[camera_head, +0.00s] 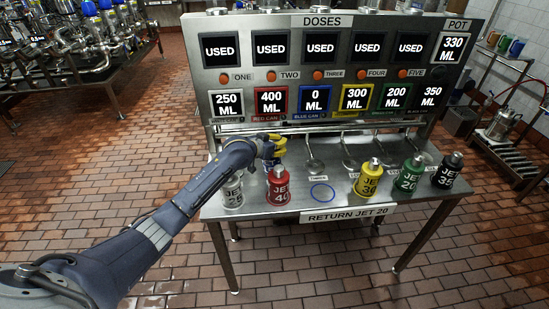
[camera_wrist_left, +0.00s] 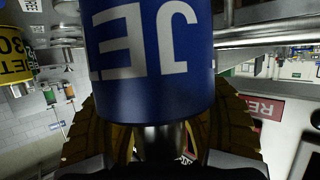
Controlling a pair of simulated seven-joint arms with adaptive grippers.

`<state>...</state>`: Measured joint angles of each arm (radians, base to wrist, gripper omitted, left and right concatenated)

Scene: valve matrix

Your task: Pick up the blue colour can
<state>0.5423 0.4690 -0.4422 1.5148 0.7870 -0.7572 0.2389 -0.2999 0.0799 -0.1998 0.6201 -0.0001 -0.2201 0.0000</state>
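The blue can (camera_wrist_left: 150,55) fills the upper middle of the left wrist view, with its white letters upside down. Its metal neck (camera_wrist_left: 160,140) lies between the yellow, dark-ribbed fingers of my left gripper, which close around it from both sides. In the head view my left gripper (camera_head: 273,149) is above the left part of the table, behind the red can. The blue ring (camera_head: 321,193) on the table is empty. My right gripper is not in view.
A white can (camera_head: 232,194), red can (camera_head: 279,187), yellow can (camera_head: 368,182), green can (camera_head: 410,175) and black can (camera_head: 448,171) stand on the metal table. The dose panel (camera_head: 330,20) rises behind. Several hooked spouts line its base.

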